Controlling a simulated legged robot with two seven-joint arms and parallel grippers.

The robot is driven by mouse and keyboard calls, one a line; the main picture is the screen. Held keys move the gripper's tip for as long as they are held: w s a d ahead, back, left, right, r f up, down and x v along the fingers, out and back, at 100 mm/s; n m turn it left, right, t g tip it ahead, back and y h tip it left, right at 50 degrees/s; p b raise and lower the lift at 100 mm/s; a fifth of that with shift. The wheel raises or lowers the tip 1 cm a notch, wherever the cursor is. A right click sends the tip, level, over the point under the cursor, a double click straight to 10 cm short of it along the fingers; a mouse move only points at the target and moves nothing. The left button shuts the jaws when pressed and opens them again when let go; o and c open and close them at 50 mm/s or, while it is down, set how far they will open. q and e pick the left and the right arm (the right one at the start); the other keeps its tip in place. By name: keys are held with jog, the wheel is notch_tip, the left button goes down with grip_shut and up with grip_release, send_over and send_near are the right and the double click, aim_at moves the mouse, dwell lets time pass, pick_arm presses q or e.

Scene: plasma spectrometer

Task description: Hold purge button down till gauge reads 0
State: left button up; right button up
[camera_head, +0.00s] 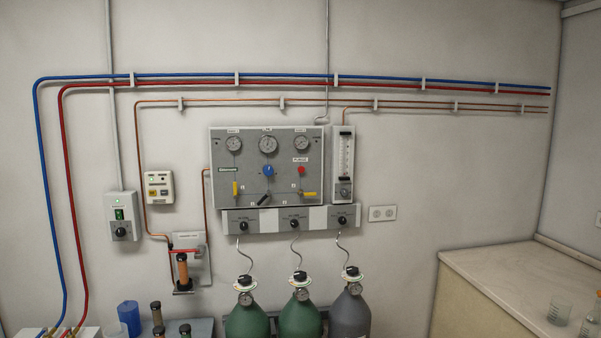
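The red purge button (301,171) sits on the right part of a grey wall panel (220,190), under a small label. Three round gauges run along the panel's top: the left gauge (233,144), the middle gauge (268,144) and the right gauge (301,143). Their needles are too small to read. A blue knob (268,170) is left of the button. Neither of my grippers shows, and nothing touches the button.
Three gas cylinders (300,319) stand below the panel, with hoses up to a knob strip (268,220). A flow meter (342,165) hangs right of the panel. A counter (500,275) with beakers (560,309) is at right. Vessels (129,316) stand at lower left.

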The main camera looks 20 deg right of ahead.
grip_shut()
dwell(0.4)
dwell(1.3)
